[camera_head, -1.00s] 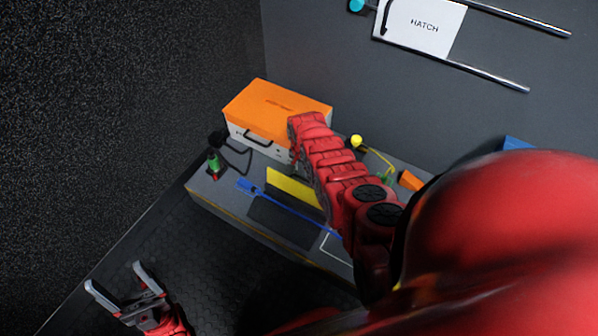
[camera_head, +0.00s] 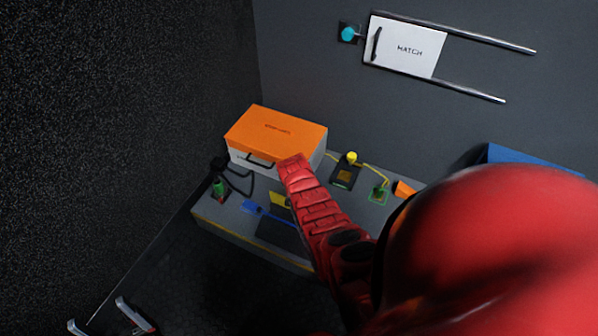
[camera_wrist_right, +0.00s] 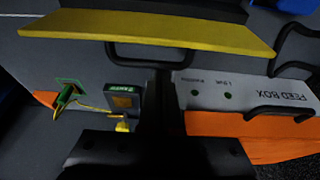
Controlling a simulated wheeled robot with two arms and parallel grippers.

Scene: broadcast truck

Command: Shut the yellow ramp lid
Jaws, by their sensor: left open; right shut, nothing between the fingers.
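The yellow ramp lid (camera_head: 280,199) shows as a small patch on the bench in the head view, partly covered by my right arm. In the right wrist view the yellow lid (camera_wrist_right: 165,30) is a wide strip across the top, apparently tilted up. A dark panel (camera_head: 282,233) lies in front of it. My right gripper (camera_wrist_right: 165,108) is shut and empty, its dark fingers below the yellow strip in the wrist view; I cannot tell whether they touch anything. The head view hides its fingertips. My left gripper (camera_head: 97,313) is open and empty at the bottom left, away from the bench.
An orange-topped box (camera_head: 276,132) stands at the bench's back; its white wall (camera_wrist_right: 250,95) reads FEED BOX. A blue-handled tool (camera_head: 252,207) lies near the lid. A black box (camera_head: 345,174) and green board (camera_head: 378,194) sit to the right. A hatch (camera_head: 407,49) is on the wall.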

